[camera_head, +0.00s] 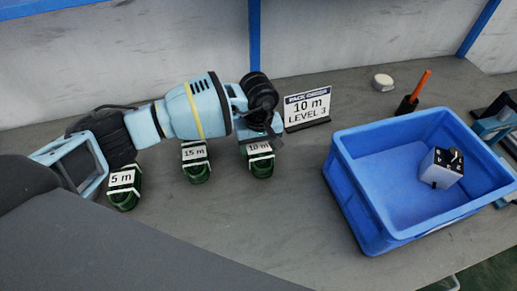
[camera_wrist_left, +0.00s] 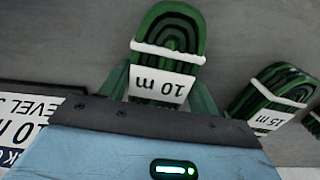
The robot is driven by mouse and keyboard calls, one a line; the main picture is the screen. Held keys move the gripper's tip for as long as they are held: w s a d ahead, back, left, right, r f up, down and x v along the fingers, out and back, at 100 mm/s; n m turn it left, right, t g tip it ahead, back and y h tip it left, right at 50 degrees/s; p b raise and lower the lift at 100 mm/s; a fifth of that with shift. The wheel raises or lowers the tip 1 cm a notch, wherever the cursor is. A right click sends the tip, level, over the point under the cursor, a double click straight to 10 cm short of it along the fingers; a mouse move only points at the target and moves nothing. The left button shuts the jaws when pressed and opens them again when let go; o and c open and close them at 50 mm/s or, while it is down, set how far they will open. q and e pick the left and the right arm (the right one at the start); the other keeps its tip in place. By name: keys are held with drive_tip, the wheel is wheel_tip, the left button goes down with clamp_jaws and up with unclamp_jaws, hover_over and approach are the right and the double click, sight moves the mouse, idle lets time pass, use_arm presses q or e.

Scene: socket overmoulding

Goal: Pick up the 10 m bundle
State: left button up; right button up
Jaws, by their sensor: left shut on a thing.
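The 10 m bundle (camera_head: 262,167) is a dark green coil with a white tag, right of the other bundles on the grey table. My left gripper (camera_head: 261,144) reaches over it from the left and is shut on it. In the left wrist view, the 10 m bundle (camera_wrist_left: 167,32) sits between the two dark green fingers, its white band and label facing the camera. I cannot tell whether it is clear of the table. A light blue and black part at the right edge may belong to my right arm; its jaws cannot be made out.
The 15 m bundle (camera_head: 195,171) stands close to the left, and the 5 m bundle (camera_head: 123,196) farther left. An order card (camera_head: 307,106) reading 10 m, level 3 stands just behind right. A blue bin (camera_head: 377,222) holding a small white box (camera_head: 440,168) is on the right.

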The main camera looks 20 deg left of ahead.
sight(259, 146)
use_arm(q)
drive_tip(key=shift+r, duration=0.15)
drive_tip(key=shift+r, duration=0.6)
wheel_tip(259, 146, up, 2)
drive_tip(key=shift+r, duration=0.15)
drive_tip(key=s+d, duration=0.3)
drive_tip(key=s+d+b, duration=0.1)
drive_tip(key=s+d, duration=0.2)
drive_tip(key=d, duration=0.1)
drive_tip(key=s+d+r, duration=0.1)
drive_tip(key=s+d, duration=0.2)
drive_tip(key=shift+s+d, duration=0.2)
drive_tip(key=shift+d, duration=0.15)
drive_tip(key=shift+s+d+r+b, duration=0.15)
drive_tip(key=shift+s+d+b, duration=0.15)
drive_tip(key=shift+s+d, duration=0.3)
